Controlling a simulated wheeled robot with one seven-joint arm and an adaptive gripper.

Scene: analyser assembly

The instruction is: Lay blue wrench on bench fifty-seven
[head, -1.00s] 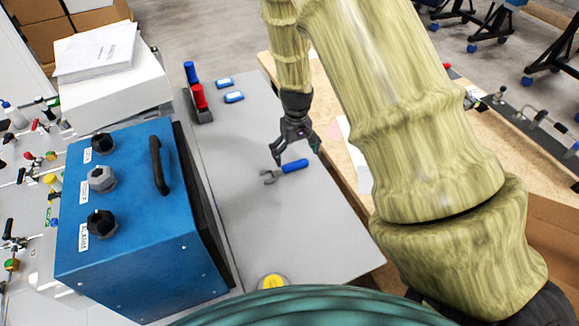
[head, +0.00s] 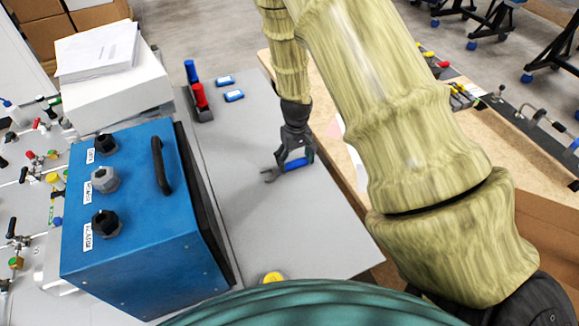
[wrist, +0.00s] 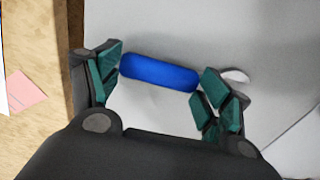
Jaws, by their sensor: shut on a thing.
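The blue wrench (head: 299,164) has a blue handle and a grey open-ended head. It lies low over the grey bench top (head: 265,215) in the head view, its head pointing left. My gripper (head: 292,167) is shut on the handle. In the wrist view the blue wrench (wrist: 160,73) spans between the green-padded fingers of my gripper (wrist: 158,82), and its grey head shows partly behind the right finger. I cannot tell whether the wrench still touches the bench top. No bench number is readable.
A blue box with black knobs (head: 150,245) stands left of the wrench. Red and blue markers (head: 200,98) in a holder and small blue-and-white items (head: 233,96) lie farther back. A yellow round item (head: 273,278) is at the front. A wooden bench (head: 335,165) lies to the right.

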